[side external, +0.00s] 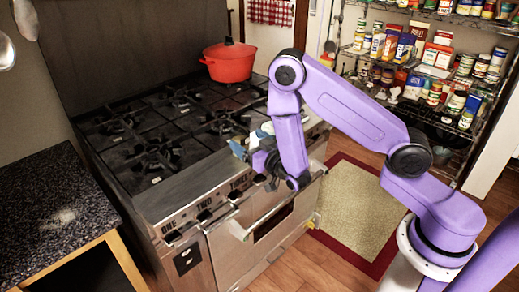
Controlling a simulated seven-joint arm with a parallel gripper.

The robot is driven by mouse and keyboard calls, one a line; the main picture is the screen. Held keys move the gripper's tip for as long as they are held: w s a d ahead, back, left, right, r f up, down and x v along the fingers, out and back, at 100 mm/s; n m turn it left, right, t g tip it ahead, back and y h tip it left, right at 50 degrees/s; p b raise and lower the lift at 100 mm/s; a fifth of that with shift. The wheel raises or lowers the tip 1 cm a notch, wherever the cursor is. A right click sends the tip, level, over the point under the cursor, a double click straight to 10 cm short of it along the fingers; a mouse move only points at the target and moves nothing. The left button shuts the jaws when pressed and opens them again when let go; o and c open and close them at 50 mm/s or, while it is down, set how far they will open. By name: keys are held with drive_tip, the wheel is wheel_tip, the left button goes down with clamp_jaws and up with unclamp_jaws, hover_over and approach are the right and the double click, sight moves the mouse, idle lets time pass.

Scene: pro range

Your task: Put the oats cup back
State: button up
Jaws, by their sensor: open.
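My gripper (238,148) is over the front edge of the stove (180,205), above the knobs, pointing left in the side external view. Its teal fingertips are small and partly hidden by the purple wrist, and its jaws are open. A small pale shape (264,131) shows right behind the gripper; I cannot tell whether it is a part of the gripper or a separate thing. I cannot pick out an oats cup for certain.
A red lidded pot (229,63) stands on the back right of the stove. A dark speckled counter (50,200) is at the left. Wire shelves (400,55) full of jars and boxes stand at the back right. A red-bordered rug (350,210) lies on the floor.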

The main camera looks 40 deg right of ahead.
drive_tip(key=s+a+n+g+y, duration=0.35)
drive_tip(key=s+a+g, duration=0.3)
drive_tip(key=s, duration=0.35)
drive_tip(key=s+a+n+g+y, duration=0.35)
drive_tip(key=s+a+g, duration=0.3)
drive_tip(key=s, duration=0.25)
drive_tip(key=s+d+r+n+g+h, duration=0.2)
drive_tip(key=s+d+r+n, duration=0.1)
drive_tip(key=s, duration=0.5)
drive_tip(key=s+d+r+n+g+h, duration=0.2)
drive_tip(key=s+d+r+n, duration=0.2)
drive_tip(key=s+d, duration=0.4)
drive_tip(key=shift+s+d+r+g, duration=0.2)
drive_tip(key=shift+r+g, duration=0.1)
drive_tip(key=shift+r, duration=0.2)
